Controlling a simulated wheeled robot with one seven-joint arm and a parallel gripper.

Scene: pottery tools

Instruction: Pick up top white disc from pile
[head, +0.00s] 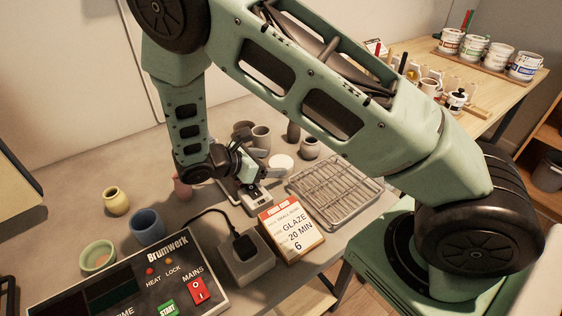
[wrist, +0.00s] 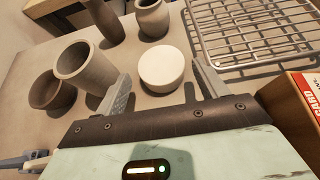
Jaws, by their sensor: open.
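A white disc (head: 281,163) lies on the grey table, left of the wire rack. In the wrist view the white disc (wrist: 162,68) shows its round top and a thick side, and lies between and beyond the two fingers. How many discs are in the pile cannot be told. My gripper (wrist: 162,88) is open and empty, with one finger on each side of the disc in the picture.
A wire rack (head: 335,188) stands right of the disc. A grey cup (wrist: 83,67), a brown bowl (wrist: 50,92) and a small vase (wrist: 152,18) stand close by. A glaze card (head: 291,229) and a control box (head: 130,285) are at the front.

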